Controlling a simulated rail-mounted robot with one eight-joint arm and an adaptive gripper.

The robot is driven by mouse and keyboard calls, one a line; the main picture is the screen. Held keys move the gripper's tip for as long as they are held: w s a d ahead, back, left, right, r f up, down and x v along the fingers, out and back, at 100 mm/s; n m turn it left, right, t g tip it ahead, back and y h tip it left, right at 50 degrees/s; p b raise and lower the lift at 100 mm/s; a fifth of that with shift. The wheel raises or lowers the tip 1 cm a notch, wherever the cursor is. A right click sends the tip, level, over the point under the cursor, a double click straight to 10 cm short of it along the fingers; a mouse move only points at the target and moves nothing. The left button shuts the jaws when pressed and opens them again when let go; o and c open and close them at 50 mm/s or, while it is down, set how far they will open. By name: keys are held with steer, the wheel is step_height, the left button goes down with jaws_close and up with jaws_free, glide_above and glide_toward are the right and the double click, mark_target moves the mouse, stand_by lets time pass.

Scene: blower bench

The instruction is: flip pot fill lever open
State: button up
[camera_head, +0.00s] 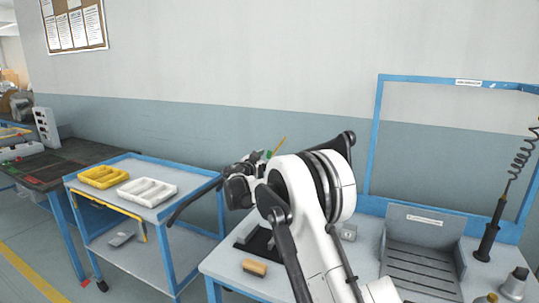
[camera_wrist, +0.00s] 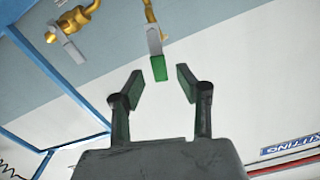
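A grey lever with a green tip (camera_wrist: 158,68) hangs from a brass valve (camera_wrist: 151,14) in the wrist view. My gripper (camera_wrist: 160,76) is open, with one finger on each side of the green tip and a gap to both. The tip sits near the fingertip ends, and neither finger appears to touch it. A second brass valve (camera_wrist: 78,20) with a plain grey lever (camera_wrist: 72,50) is at upper left. No label shows which lever is the pot fill one. In the head view, my arm hides most of the valve area.
Blue frame bars (camera_wrist: 40,45) run along the left of the wrist view. In the head view, the workbench (camera_head: 228,268) holds a brush (camera_head: 254,267) and a grey slotted fixture (camera_head: 425,250). A blue cart (camera_head: 150,212) with yellow (camera_head: 103,177) and white (camera_head: 147,192) trays stands left.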

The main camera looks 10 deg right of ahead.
steer(key=shift+x, duration=1.7)
jaws_close()
